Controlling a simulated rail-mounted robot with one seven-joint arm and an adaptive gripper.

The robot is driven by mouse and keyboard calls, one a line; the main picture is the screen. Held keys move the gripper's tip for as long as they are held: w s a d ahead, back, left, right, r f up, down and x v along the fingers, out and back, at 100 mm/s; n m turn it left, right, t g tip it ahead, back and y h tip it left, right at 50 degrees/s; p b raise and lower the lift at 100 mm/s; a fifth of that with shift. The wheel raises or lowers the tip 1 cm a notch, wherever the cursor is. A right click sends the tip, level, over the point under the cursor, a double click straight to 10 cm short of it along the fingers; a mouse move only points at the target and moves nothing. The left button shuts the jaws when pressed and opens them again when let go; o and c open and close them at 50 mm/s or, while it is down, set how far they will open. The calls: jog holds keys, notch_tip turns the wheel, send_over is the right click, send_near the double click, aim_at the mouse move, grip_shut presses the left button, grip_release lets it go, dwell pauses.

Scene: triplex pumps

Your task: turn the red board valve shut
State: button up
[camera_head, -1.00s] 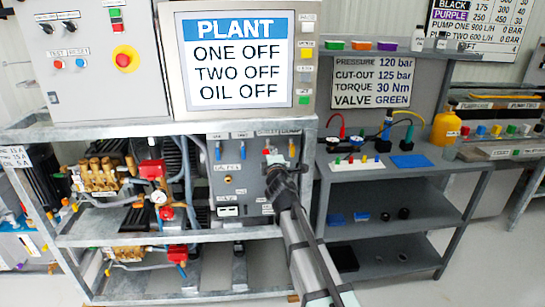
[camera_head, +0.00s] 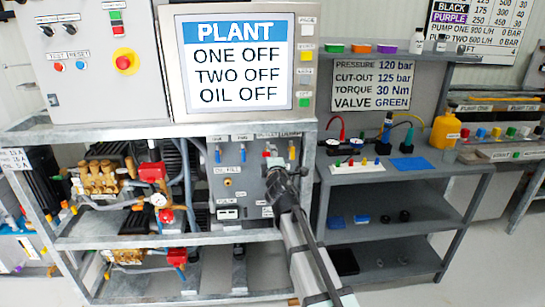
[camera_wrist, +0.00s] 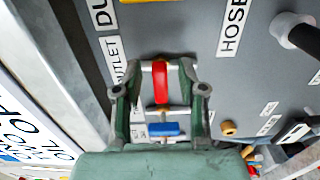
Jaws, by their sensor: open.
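A red valve lever (camera_wrist: 160,82) on the grey board (camera_wrist: 225,75) stands between the two fingers of my gripper (camera_wrist: 158,76) in the wrist view. The fingers are apart on either side of it, with a visible gap to each. A blue lever (camera_wrist: 163,129) lies below it in that picture, near the gripper's palm. In the head view, my gripper (camera_head: 272,160) is at the upper right part of the board (camera_head: 238,198). It and my arm hide most of the red lever there.
Labels reading "HOSE" (camera_wrist: 233,25) and "OUTLET" (camera_wrist: 121,62) are near the lever. A dark hose fitting (camera_wrist: 295,33) sticks out at the right. Blue levers (camera_head: 217,153) are left of my gripper. A plant screen (camera_head: 238,62) stands above, and a shelf bench (camera_head: 400,170) to the right.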

jog(key=s+d, duration=0.2)
jog(key=s, duration=0.9)
jog(key=shift+s, duration=0.4)
